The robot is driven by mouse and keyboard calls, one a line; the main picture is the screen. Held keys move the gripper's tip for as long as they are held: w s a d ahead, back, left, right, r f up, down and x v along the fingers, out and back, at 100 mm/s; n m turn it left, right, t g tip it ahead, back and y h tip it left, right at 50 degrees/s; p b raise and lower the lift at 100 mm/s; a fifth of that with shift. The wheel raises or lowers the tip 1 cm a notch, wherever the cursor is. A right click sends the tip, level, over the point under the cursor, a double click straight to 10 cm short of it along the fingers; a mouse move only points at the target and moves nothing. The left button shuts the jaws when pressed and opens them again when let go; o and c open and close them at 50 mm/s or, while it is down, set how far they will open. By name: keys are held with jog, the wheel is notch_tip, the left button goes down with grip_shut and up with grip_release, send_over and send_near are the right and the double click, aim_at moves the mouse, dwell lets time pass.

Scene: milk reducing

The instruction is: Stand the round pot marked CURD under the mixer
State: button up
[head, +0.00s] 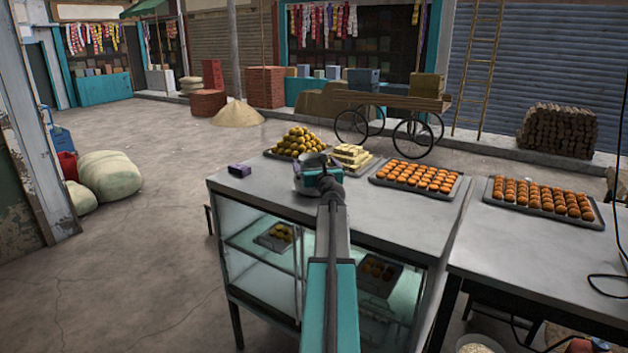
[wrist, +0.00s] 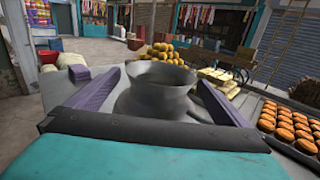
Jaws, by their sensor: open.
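A round grey metal pot (head: 303,184) with a flared rim stands on the counter (head: 262,196), partly hidden behind my gripper (head: 318,181) in the head view. In the wrist view the pot (wrist: 155,88) sits upright between the two spread purple fingers of my gripper (wrist: 157,92). The fingers lie on either side of it; I cannot tell whether either touches it. I cannot read any CURD marking on it. I cannot make out a mixer for certain; a dark piece with a cable (head: 622,190) is cut off at the right edge of the head view.
A small purple box (head: 239,170) lies left of the pot. Behind and right are a pile of yellow balls (head: 298,141), stacked pale blocks (head: 352,155) and a tray of orange sweets (head: 417,178). A second table (head: 510,243) with another tray (head: 543,199) stands right, across a gap.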

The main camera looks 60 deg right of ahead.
jog(key=shift+c, duration=0.3)
jog(key=shift+r, duration=0.1)
jog(key=c, duration=2)
jog(key=shift+r, duration=0.1)
jog(key=shift+s+a+r+b, duration=0.25)
jog(key=shift+s+a+r, duration=0.55)
jog(key=shift+s+a, duration=1.05)
jog(key=shift+s+a+r+b, duration=0.25)
jog(key=shift+s+a+r, duration=0.85)
jog(key=shift+a, duration=1.3)
jog(key=shift+s+a+r+b, duration=0.25)
jog(key=shift+s+a+r, duration=0.25)
jog(key=shift+s+a, duration=1.5)
jog(key=shift+w+a, duration=0.1)
jog(key=shift+w, duration=0.05)
